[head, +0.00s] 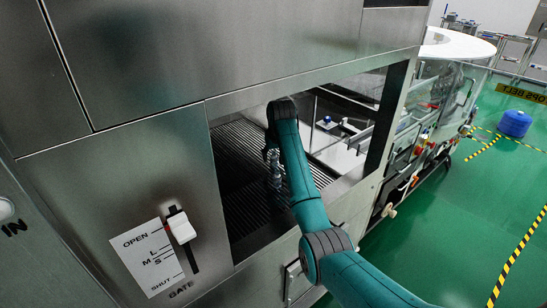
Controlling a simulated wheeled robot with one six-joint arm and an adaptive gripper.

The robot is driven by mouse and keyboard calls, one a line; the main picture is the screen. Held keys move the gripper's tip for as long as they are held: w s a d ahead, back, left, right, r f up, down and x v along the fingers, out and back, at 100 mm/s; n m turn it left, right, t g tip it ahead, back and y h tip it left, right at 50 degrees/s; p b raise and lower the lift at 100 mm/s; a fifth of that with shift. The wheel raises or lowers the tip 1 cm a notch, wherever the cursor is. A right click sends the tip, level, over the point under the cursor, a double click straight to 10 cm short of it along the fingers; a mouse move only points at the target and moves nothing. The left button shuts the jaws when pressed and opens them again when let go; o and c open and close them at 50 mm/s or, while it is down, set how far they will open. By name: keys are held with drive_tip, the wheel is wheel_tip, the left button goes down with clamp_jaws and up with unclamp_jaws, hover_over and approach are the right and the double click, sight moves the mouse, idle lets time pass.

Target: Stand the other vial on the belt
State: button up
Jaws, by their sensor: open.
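The dark ribbed belt (236,160) lies inside the machine's opening, behind the front panel. My teal arm reaches in through the opening and bends down over the belt. My gripper (277,190) is open and points down close above the belt, partly hidden by my forearm. I cannot make out a vial between or beside its fingers. A small item with a blue top (327,119) stands farther back to the right of my arm; it is too small to tell whether it is a vial.
Steel panels frame the opening, with a lower sill (262,255) and a right post (391,110). A gate lever (181,227) with an OPEN-to-SHUT label (148,257) is at left, set near OPEN. A blue drum (514,124) stands on the green floor at right.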

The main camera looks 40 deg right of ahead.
drive_tip(key=v, duration=1.1)
drive_tip(key=shift+d, duration=0.1)
